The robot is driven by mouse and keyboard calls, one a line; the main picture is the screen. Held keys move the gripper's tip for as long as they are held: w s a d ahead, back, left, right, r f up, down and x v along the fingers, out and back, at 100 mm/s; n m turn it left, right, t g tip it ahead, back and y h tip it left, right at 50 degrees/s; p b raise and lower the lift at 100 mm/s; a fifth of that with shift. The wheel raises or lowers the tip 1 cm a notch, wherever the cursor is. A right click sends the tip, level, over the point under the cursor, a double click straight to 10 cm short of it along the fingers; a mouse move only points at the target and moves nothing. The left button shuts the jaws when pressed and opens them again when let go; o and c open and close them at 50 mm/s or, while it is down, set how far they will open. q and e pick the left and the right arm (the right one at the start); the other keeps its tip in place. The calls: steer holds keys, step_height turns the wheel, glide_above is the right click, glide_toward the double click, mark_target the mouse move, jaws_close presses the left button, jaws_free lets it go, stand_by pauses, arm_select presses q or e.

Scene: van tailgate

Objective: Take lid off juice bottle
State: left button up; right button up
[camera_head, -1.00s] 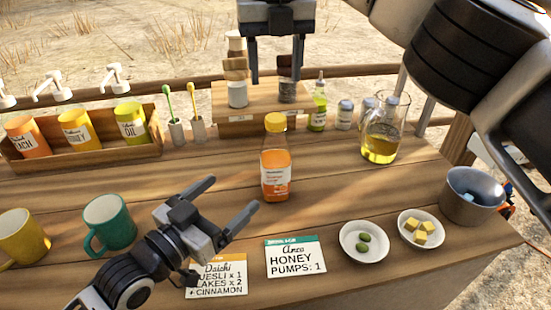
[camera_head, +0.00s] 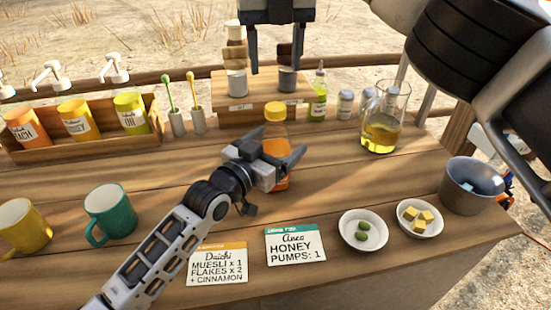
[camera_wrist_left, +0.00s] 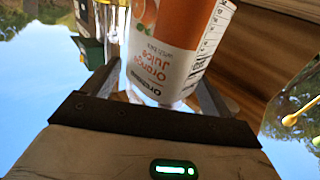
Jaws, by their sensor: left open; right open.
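The orange juice bottle (camera_head: 277,140) stands upright on the wooden counter, with its orange-yellow lid (camera_head: 275,112) on top. My left gripper (camera_head: 285,160) is open at the bottle's body, below the lid, and hides part of it. In the left wrist view the bottle's label (camera_wrist_left: 178,50) shows close up between the two open fingers (camera_wrist_left: 160,95); I cannot tell whether they touch it. My right gripper (camera_head: 278,55) is open and empty, hanging above and behind the bottle at the top of the head view.
A small wooden stand (camera_head: 262,90) with cups is behind the bottle. A glass jug (camera_head: 383,125) and a green bottle (camera_head: 318,95) stand to the right.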

mark_target(275, 106)
arm_select(q)
steer(key=shift+w, duration=0.1)
jaws_close()
arm_select(e)
steer(key=m, duration=0.5)
steer(key=shift+m, duration=0.4)
steer(key=m, duration=0.9)
steer(key=shift+m, duration=0.3)
steer(key=m, duration=0.6)
steer(key=shift+m, duration=0.4)
steer(key=shift+f, duration=4)
